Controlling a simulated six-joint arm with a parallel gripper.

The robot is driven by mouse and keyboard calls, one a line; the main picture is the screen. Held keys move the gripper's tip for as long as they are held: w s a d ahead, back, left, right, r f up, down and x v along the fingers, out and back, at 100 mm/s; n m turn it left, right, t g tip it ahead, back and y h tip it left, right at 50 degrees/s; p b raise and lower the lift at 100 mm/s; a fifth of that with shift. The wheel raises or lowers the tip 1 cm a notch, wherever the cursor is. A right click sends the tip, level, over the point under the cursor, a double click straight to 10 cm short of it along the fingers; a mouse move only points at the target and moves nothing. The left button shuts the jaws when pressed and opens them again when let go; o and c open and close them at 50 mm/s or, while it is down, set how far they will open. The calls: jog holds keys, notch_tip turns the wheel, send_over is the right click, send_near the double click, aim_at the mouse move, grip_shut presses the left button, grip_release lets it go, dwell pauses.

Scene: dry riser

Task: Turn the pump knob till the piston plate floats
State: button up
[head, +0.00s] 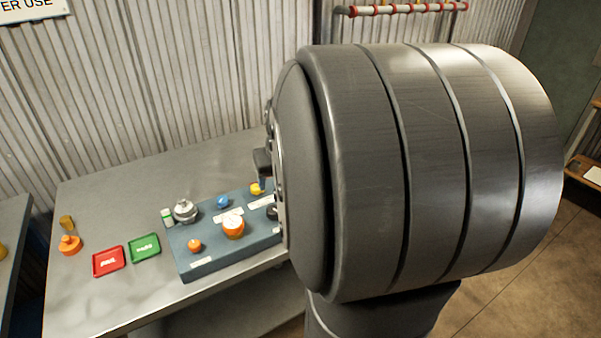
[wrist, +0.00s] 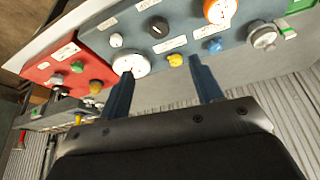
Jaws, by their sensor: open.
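A blue-grey panel (head: 205,263) lies on the bench with several knobs and gauges; its labels are too small to read. I cannot tell which knob is the pump knob or which part is the piston plate. In the wrist view, my gripper (wrist: 162,68) is open and empty. A yellow knob (wrist: 176,60) shows between its fingertips, and a white-faced gauge (wrist: 130,62) sits by the left finger. A black knob (wrist: 157,27) and a blue knob (wrist: 214,45) lie beyond. In the head view, my arm hides most of the gripper and the panel's right end.
An orange-rimmed gauge (head: 233,226), an orange knob (head: 194,246) and a silver fitting (head: 185,210) are on or beside the panel. A green tray (head: 145,248) and a red tray (head: 108,261) lie left. A red panel (wrist: 45,72) adjoins in the wrist view. The bench's back is clear.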

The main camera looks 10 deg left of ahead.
aim_at(273, 209)
jog(key=x, duration=1.6)
jog(key=shift+s+d, duration=0.1)
jog(key=shift+d, duration=0.05)
jog(key=c, duration=1)
